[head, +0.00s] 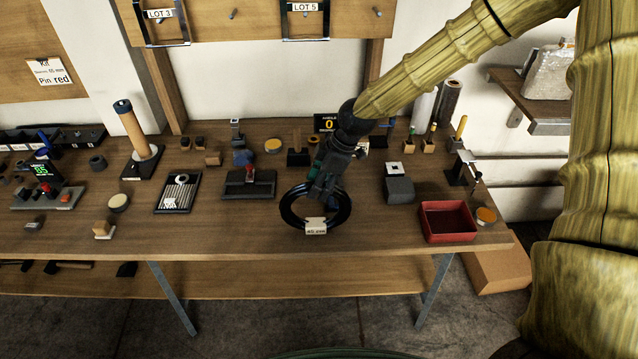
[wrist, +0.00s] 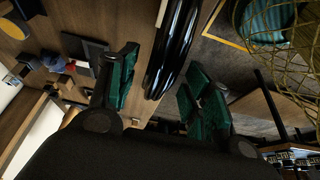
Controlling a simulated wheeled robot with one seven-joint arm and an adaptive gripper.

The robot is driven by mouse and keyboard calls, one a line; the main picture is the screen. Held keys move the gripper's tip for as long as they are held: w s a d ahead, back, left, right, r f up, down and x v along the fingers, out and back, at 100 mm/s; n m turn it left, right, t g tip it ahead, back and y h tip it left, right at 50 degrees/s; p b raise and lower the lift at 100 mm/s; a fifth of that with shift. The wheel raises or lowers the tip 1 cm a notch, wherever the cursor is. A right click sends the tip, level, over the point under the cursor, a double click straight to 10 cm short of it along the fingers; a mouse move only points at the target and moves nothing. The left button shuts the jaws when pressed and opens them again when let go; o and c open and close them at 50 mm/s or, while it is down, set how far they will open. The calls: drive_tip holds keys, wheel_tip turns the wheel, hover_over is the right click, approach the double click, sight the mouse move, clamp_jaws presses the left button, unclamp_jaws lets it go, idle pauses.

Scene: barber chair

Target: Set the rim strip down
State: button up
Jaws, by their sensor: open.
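The rim strip (head: 286,213) is a glossy black coil with a pale tag (head: 315,226) at its front. It appears to lie flat on the wooden bench (head: 235,233), close to the front edge. My gripper (head: 322,190) points down over the coil's back part. In the wrist view the strip (wrist: 172,50) runs between the two green-padded fingers of my gripper (wrist: 160,88). The fingers are spread, with a visible gap on each side of the strip. The exact contact between coil and bench is hard to see.
A red tray (head: 447,237) stands to the right, near the bench corner. A black fixture with a red part (head: 249,184) stands behind left, and a grey block (head: 399,190) behind right. Bare bench lies left of the coil and between coil and tray.

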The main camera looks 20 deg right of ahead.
drive_tip(key=b+v, duration=0.3)
drive_tip(key=v, duration=0.9)
drive_tip(key=shift+d, duration=0.1)
idle(0.4)
